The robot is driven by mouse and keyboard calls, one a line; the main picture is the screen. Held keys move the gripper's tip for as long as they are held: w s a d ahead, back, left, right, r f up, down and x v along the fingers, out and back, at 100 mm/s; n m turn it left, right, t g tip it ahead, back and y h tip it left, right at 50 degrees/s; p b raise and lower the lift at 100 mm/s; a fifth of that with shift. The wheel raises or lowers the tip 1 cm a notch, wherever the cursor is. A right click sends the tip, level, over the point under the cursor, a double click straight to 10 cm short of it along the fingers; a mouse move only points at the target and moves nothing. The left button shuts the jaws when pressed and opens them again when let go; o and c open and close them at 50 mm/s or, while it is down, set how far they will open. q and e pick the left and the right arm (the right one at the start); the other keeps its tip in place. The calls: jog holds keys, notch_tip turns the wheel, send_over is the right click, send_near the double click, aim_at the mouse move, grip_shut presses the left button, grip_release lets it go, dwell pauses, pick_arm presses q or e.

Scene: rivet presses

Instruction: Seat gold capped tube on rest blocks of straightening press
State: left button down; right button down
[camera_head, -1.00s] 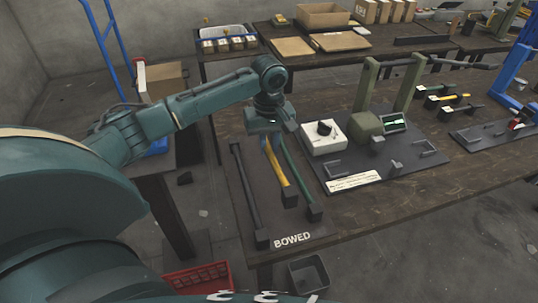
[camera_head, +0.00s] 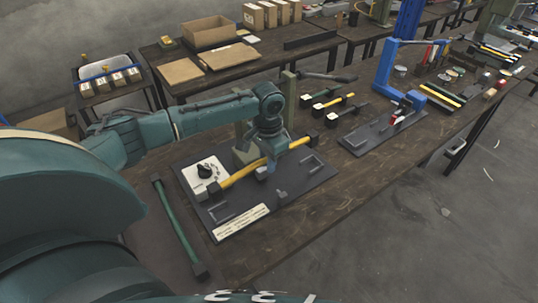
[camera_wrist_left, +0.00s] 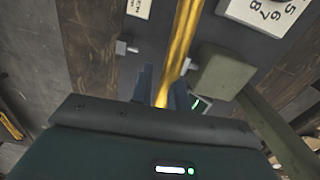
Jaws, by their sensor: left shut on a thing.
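The gold tube (camera_head: 235,177) with dark end caps is in my left gripper (camera_head: 265,170), which is shut on it near its middle. It lies slantwise over the straightening press's dark base plate (camera_head: 245,203), its left end by the white dial box (camera_head: 205,173). One rest block (camera_head: 220,215) shows at front left and another (camera_head: 312,163) at right; the tube appears behind and above them, apart from both. In the left wrist view the gold tube (camera_wrist_left: 182,40) runs between the fingers (camera_wrist_left: 163,90), beside the olive press head (camera_wrist_left: 215,72). My right gripper is not in view.
A green tube (camera_head: 178,228) lies at the table's left end. A small grey block (camera_head: 281,193) stands on the plate's front. The olive press post (camera_head: 289,100) rises close behind my gripper. A blue press (camera_head: 388,70) stands to the right. Bare table lies in front of the plate.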

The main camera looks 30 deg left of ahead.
pick_arm(q)
jog(key=shift+w+d+m, duration=0.2)
jog(key=shift+w+m, duration=0.1)
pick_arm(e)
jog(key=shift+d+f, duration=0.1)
pick_arm(q)
jog(key=shift+s, duration=0.15)
jog(key=shift+f+b, duration=0.8)
jog(key=shift+f, duration=1.4)
notch_tip(320, 180, down, 2)
jog(key=shift+f+b, duration=0.3)
jog(key=shift+f, duration=0.15)
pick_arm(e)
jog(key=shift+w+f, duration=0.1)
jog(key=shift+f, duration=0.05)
pick_arm(q)
jog(key=shift+f, duration=0.2)
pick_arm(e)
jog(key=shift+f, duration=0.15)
